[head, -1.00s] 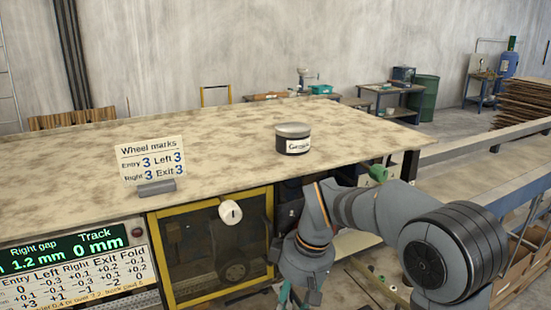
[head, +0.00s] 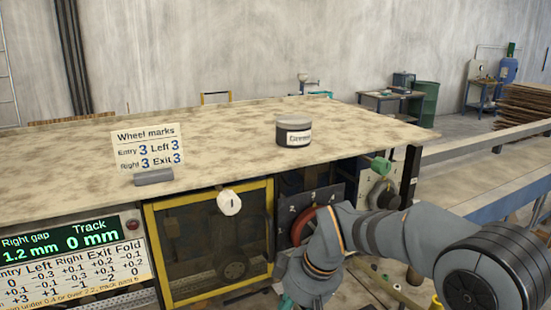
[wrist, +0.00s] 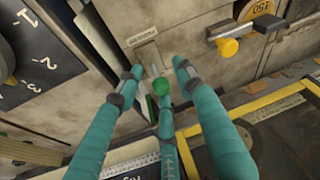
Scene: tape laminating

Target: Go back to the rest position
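My gripper (wrist: 158,74) shows in the wrist view with its teal fingers spread apart and nothing held between them. A small green knob (wrist: 161,87) shows between the fingers, in front of a beige machine panel; whether a finger touches it I cannot tell. In the head view my grey arm is bent low at the right, in front of the machine. Only a bit of teal shows at the bottom edge there, and the fingertips are hidden.
A dark tin (head: 293,131) and a "Wheel marks" card (head: 147,148) stand on the mottled machine top (head: 230,150). A red wheel (head: 303,226) is close behind my arm. A yellow-framed door (head: 150,245) and a green display (head: 60,243) are at left. A yellow knob (wrist: 228,47) is near my gripper.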

